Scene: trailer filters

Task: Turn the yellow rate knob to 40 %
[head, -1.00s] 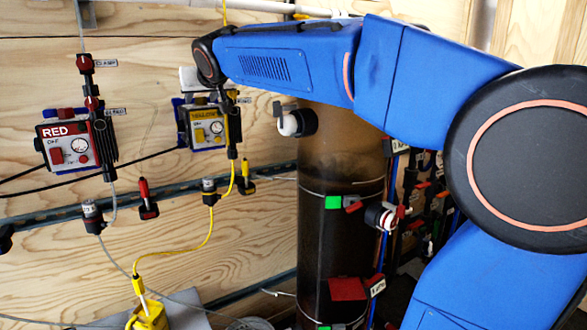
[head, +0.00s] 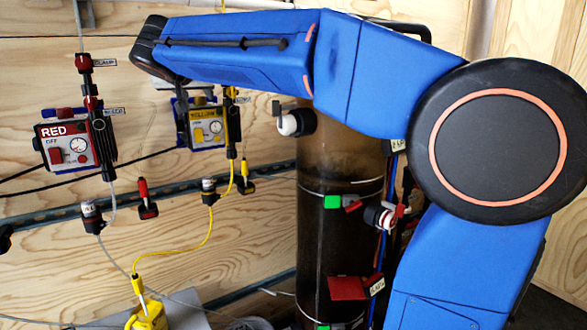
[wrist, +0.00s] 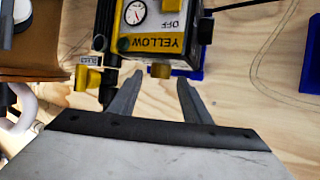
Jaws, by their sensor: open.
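The yellow pump box (head: 208,126) hangs on the plywood wall in the head view, partly covered by my arm's end. In the wrist view it appears upside down, with its YELLOW label (wrist: 158,42), OFF marking and round dial (wrist: 135,12). A yellow knob (wrist: 160,70) sticks out at the box's label-side edge, near the gap between my fingertips. A smaller yellow part (head: 198,134) sits on the front face. I cannot tell which is the rate knob; no percentage is legible. My gripper (wrist: 160,78) is open, with nothing visibly held.
A yellow bleed valve (wrist: 88,78) and black fittings stand beside my finger at left in the wrist view. The red pump box (head: 68,145) hangs left of the yellow one. A dark column (head: 338,220) stands to the right.

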